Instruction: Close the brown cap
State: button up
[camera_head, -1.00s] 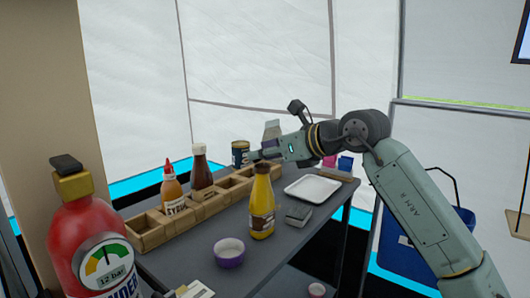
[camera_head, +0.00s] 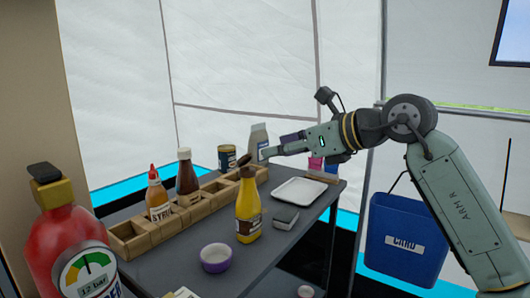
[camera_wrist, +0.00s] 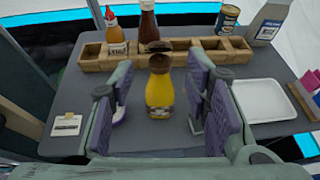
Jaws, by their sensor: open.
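The yellow bottle (camera_head: 249,212) stands upright on the grey table. Its brown cap (camera_head: 247,174) is a flip-top with the lid standing up, open. In the wrist view, the cap (camera_wrist: 159,62) shows its raised lid (camera_wrist: 155,46) on the far side. My gripper (camera_head: 268,153) is above the table near the height of the cap. In the wrist view, my gripper (camera_wrist: 160,78) is open and empty, with one purple-padded finger on each side of the bottle; contact is not visible.
A wooden divided rack (camera_head: 185,212) behind the bottle holds a red-tipped bottle (camera_head: 157,196) and a brown bottle (camera_head: 187,174). A purple bowl (camera_head: 216,258), a white tray (camera_head: 298,191) and a small grey box (camera_head: 285,218) are nearby. A blue bucket (camera_head: 408,225) is at right.

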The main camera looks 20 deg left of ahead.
jog(key=shift+v, duration=1.1)
